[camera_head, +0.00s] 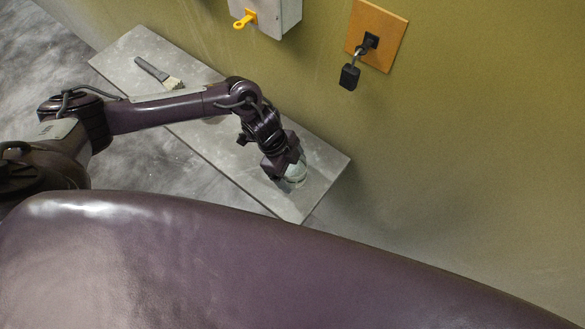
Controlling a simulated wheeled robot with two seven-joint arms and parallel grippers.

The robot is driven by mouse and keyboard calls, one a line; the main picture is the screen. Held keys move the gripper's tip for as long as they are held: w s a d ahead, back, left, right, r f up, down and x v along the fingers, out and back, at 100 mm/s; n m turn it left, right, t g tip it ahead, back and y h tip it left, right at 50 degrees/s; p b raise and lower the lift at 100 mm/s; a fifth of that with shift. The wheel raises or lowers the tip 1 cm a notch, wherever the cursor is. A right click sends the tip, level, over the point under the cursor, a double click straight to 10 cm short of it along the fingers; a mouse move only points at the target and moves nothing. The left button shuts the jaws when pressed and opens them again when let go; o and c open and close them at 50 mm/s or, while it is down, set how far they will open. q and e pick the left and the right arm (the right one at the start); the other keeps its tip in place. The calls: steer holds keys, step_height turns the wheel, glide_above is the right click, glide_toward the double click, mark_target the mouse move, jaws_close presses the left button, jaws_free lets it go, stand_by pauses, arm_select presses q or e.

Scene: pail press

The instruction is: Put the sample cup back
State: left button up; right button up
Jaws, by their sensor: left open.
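The sample cup (296,178) is a pale, greenish, glassy cup near the right end of the grey shelf board (319,173). My left gripper (285,173) is open and points down at the cup, with its fingers close against it. The fingers hide part of the cup, and I cannot tell whether they touch it. The cup appears to stand on the board. My right gripper is not in view.
A brush (158,73) lies on the far left of the board. My own body fills the foreground.

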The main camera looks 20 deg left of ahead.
arm_select(q)
steer(key=b+v, duration=0.3)
steer(key=v, duration=0.8)
steer(key=shift+r, duration=0.2)
steer(key=shift+a, duration=0.1)
